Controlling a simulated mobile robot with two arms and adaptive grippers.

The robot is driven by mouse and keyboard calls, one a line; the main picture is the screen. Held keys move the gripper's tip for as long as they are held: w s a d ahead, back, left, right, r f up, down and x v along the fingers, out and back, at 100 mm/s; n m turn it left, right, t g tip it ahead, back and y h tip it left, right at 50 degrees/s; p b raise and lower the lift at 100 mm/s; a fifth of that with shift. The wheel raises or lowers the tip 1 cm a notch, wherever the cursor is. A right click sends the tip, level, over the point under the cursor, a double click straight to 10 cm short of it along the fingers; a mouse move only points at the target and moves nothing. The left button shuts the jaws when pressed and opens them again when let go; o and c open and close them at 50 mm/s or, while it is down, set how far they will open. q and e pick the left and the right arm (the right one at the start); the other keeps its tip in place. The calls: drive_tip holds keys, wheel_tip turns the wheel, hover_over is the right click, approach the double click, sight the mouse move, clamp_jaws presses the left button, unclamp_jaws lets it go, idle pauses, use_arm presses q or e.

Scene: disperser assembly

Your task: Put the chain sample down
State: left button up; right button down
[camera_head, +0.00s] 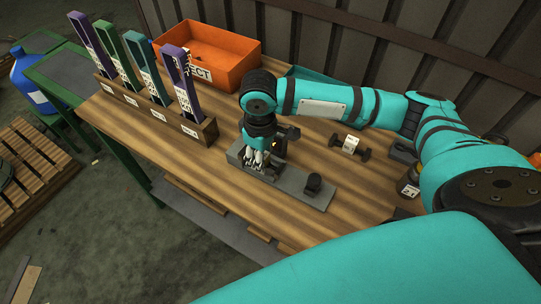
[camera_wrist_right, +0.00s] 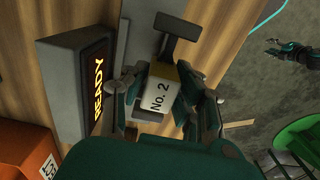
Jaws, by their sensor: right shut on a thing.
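In the head view my right gripper (camera_head: 262,158) points down over a grey base plate (camera_head: 318,201) on the bench. In the wrist view the right gripper (camera_wrist_right: 163,103) is shut on the chain sample (camera_wrist_right: 160,92), a white block marked "No. 2" with a dark T-shaped end. In the head view the gripper mostly hides the sample. I cannot tell whether it touches the plate. A small, dark, claw-like shape at the upper right of the wrist view looks like my left gripper (camera_wrist_right: 280,50); its fingers are too small to judge.
A display (camera_wrist_right: 98,80) reading "READY" stands beside the held sample. Another dark, dumbbell-shaped piece with a white label (camera_head: 349,145) lies further right. A rack (camera_head: 205,132) with upright coloured strips and an orange bin (camera_head: 225,65) stand left and behind.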

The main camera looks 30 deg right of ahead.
sight(270, 163)
drive_tip(key=shift+w+d, duration=0.25)
drive_tip(key=shift+d, duration=0.55)
drive_tip(key=shift+w+d+f, duration=0.2)
drive_tip(key=shift+d, duration=0.35)
wheel_tip(270, 163, down, 3)
drive_tip(key=shift+p, duration=0.5)
use_arm(q)
drive_tip(key=shift+s+r, duration=0.25)
drive_tip(key=shift+r, duration=0.35)
use_arm(e)
drive_tip(key=shift+f, duration=0.2)
drive_tip(key=shift+f, duration=0.15)
drive_tip(key=shift+s+f, duration=0.25)
drive_tip(key=shift+f, duration=0.15)
drive_tip(key=c, duration=1.5)
unclamp_jaws()
drive_tip(key=shift+s+f, duration=0.1)
use_arm(q)
drive_tip(key=shift+r, duration=0.1)
use_arm(e)
drive_tip(key=shift+o, duration=0.9)
drive_tip(key=shift+f, duration=0.15)
